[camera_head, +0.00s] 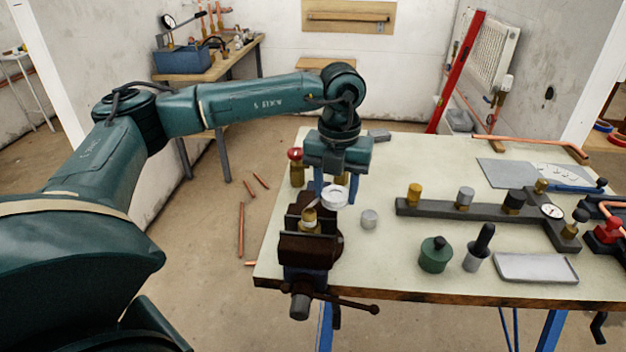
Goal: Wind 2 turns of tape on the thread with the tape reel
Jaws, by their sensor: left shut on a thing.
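My left gripper (336,190) comes down over the near left part of the workbench and is shut on the white tape reel (335,198). The reel is just behind and to the right of a brass fitting (309,223), whose thread stands upright in the jaws of the dark vise (310,250). A pale band shows around the fitting; I cannot tell how much tape is on it. A thin pale line seems to run between reel and fitting. My right gripper is not in view.
A red-topped valve (296,170) stands behind the vise. A grey cap (369,218) lies right of the reel. A dark manifold bar (430,209) with fittings, a green pot (435,255) and a metal tray (536,268) fill the right. Bare bench lies between cap and pot.

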